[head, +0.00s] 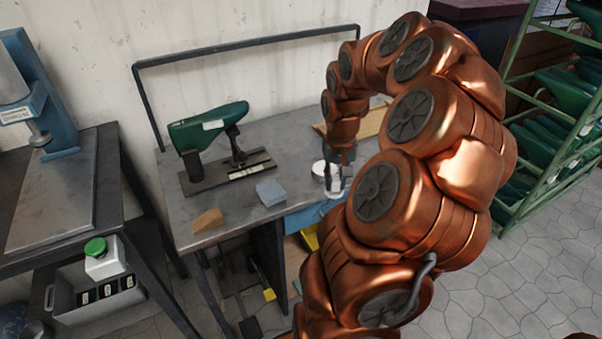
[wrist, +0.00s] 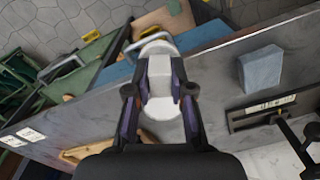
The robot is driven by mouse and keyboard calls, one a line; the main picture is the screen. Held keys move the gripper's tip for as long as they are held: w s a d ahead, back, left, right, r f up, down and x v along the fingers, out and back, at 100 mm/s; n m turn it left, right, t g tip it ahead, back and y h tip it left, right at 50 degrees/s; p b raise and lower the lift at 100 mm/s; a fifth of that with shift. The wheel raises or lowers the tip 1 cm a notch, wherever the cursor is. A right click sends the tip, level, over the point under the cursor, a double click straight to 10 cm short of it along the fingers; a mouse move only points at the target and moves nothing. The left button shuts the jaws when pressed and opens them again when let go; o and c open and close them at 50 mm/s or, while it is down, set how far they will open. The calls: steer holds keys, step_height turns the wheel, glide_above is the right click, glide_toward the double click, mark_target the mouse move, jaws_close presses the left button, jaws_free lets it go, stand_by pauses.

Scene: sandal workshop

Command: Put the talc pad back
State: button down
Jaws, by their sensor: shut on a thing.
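My gripper (head: 335,185) is low over the front right part of the grey workbench (head: 240,155). It is shut on a small white thing, apparently the talc pad (wrist: 159,72), which shows between the fingertips in the wrist view. My fingers and arm hide part of it. A white round thing (head: 318,168) is just left of the gripper in the head view. I cannot tell whether the pad touches anything below it.
A green shoe last (head: 208,127) is on a stand at the bench's back. A blue-grey block (head: 270,193) and a tan wedge (head: 208,220) lie on the bench left of my gripper. A green rack (head: 550,130) stands right.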

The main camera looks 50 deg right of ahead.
steer(key=w, duration=0.3)
steer(key=w+p, duration=0.1)
steer(key=w, duration=0.3)
steer(key=w+f, duration=0.1)
steer(key=w, duration=0.3)
steer(key=shift+w+a+p, duration=0.1)
steer(key=shift+w+p, duration=0.15)
steer(key=shift+p, duration=0.05)
steer(key=shift+f+p, duration=0.3)
steer(key=shift+f, duration=1.5)
steer(key=c, duration=1)
jaws_free()
steer(key=shift+s+a+r+b, duration=0.1)
steer(key=shift+r+b, duration=0.55)
steer(key=shift+r, duration=5.4)
